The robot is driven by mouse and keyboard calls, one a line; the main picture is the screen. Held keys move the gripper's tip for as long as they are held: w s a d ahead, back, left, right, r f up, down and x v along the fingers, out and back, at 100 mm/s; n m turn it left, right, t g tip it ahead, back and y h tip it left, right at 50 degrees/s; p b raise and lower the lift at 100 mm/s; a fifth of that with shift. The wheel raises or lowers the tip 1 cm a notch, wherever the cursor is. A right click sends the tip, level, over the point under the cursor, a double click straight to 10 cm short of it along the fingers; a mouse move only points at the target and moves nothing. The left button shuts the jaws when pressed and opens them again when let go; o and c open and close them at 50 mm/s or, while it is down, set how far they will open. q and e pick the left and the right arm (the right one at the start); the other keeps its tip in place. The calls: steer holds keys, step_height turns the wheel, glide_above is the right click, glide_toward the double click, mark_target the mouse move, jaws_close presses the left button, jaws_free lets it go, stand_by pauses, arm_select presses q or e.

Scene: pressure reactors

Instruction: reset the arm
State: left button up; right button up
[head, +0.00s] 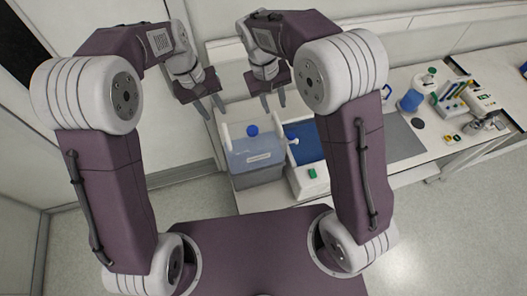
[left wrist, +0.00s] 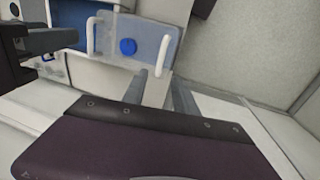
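My left gripper (head: 211,106) hangs in the air at the upper middle of the head view, left of the blue-capped tank. Its two fingers are apart with nothing between them; they also show in the left wrist view (left wrist: 163,92). My right gripper (head: 273,101) is close beside it on the right, above and behind the tank. Its fingers are apart and empty. Both arms are raised and bent, with the grippers pointing down.
A clear tank (head: 255,158) with bluish liquid, a blue cap and white handles stands below the grippers, and also shows in the left wrist view (left wrist: 113,38). A white device with a green switch (head: 312,173) is beside it. The bench (head: 405,150) extends right with a blue flask (head: 411,100).

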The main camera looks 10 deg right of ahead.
stand_by(0.4)
